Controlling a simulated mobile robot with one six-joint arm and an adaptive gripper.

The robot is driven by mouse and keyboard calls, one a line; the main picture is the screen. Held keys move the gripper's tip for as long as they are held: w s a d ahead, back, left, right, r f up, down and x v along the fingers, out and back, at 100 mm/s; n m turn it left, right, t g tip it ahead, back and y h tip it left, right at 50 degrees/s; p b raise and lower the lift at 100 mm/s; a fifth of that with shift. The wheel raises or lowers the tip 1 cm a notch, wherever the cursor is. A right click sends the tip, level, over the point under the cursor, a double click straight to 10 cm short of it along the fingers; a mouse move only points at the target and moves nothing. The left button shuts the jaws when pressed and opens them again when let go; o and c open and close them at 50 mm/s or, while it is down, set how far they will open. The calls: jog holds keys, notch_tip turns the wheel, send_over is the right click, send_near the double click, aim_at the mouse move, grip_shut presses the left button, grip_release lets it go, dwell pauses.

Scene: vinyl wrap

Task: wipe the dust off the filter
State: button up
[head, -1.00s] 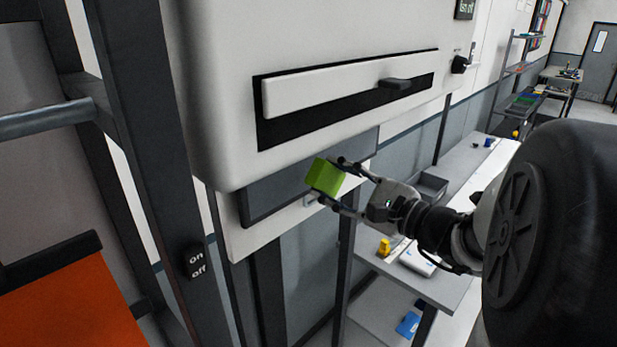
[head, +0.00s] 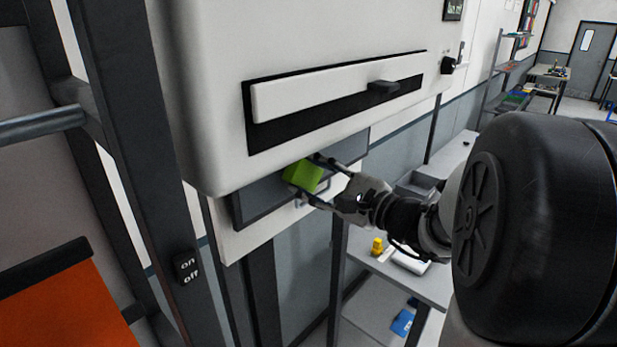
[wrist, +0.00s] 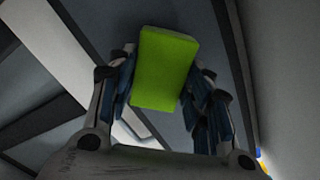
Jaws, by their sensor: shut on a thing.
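My gripper (head: 313,180) is shut on a bright green block-shaped wiper (head: 302,175), which also shows between the fingers in the wrist view (wrist: 165,68). The wiper is in front of a dark grey framed panel (head: 258,201), likely the filter, under the white machine housing. In the wrist view the grey panel surface (wrist: 108,22) fills the area behind the wiper. I cannot tell whether the wiper touches it. No dust can be made out on the visible part, and the wiper and gripper hide some of it.
The white housing (head: 205,110) overhangs the panel, with a slotted drawer front and dark handle (head: 383,87) above. A dark post (head: 130,170) with an on/off label stands left. A bench (head: 425,278) with a yellow object (head: 377,246) is below right.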

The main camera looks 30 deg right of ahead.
aim_at(319, 171)
jog(key=shift+b+x, duration=0.35)
jog(key=shift+x, duration=0.55)
jog(key=shift+d, duration=0.1)
jog(key=shift+w+d+b, duration=0.2)
jog(key=shift+w+d, duration=0.05)
jog(key=shift+d, duration=0.5)
jog(key=shift+w+d+b, duration=0.15)
jog(key=shift+w+d, duration=0.05)
jog(key=shift+d, duration=0.5)
jog(key=w+d, duration=0.1)
jog(key=d, duration=0.3)
jog(key=w+d, duration=0.2)
jog(key=d, duration=0.2)
jog(key=w+d, duration=0.1)
jog(key=d, duration=0.3)
jog(key=shift+w, duration=0.25)
jog(key=shift+b, duration=0.4)
